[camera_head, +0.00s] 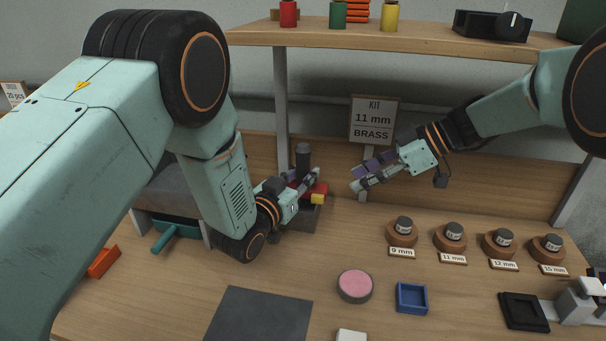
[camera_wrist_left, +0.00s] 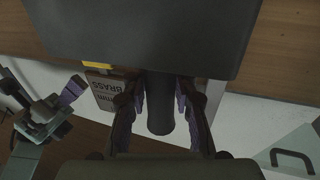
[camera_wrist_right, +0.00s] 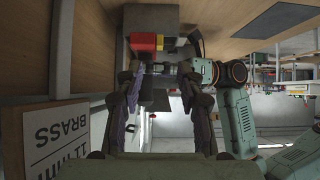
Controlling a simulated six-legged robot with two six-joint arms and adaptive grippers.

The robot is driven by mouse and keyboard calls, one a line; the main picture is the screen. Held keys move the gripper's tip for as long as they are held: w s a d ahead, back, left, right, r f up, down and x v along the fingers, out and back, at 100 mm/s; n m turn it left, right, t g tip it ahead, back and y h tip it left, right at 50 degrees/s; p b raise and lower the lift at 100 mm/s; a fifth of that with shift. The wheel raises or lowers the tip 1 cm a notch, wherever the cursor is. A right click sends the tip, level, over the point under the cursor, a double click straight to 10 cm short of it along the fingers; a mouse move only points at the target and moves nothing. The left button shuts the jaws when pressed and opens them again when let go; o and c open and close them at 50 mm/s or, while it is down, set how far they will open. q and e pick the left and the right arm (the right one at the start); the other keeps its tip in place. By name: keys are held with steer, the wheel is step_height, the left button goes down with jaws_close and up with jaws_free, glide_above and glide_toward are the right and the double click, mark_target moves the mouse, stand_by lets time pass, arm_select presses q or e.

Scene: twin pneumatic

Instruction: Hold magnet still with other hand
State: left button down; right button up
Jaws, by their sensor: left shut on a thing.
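A dark block (camera_head: 309,217) stands at the back of the bench, with a red and yellow piece on its side and a dark round post (camera_head: 303,158) rising from its top. I take it for the magnet. My left gripper (camera_head: 306,180) is shut on the post; the left wrist view shows the post (camera_wrist_left: 160,105) between the fingers. My right gripper (camera_head: 358,178) is open and empty, in the air right of the block. In the right wrist view the block's red and yellow piece (camera_wrist_right: 147,42) lies ahead of the open fingers, apart from them.
A sign reading "KIT 11 mm BRASS" (camera_head: 373,120) hangs behind the right gripper. Several labelled round holders (camera_head: 450,240) line the right side. A pink round pad (camera_head: 354,287), a blue tray (camera_head: 411,298) and a dark mat (camera_head: 260,316) lie in front. A shelf (camera_head: 400,42) runs above.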

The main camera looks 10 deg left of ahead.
jaws_close()
stand_by(0.3)
stand_by(1.3)
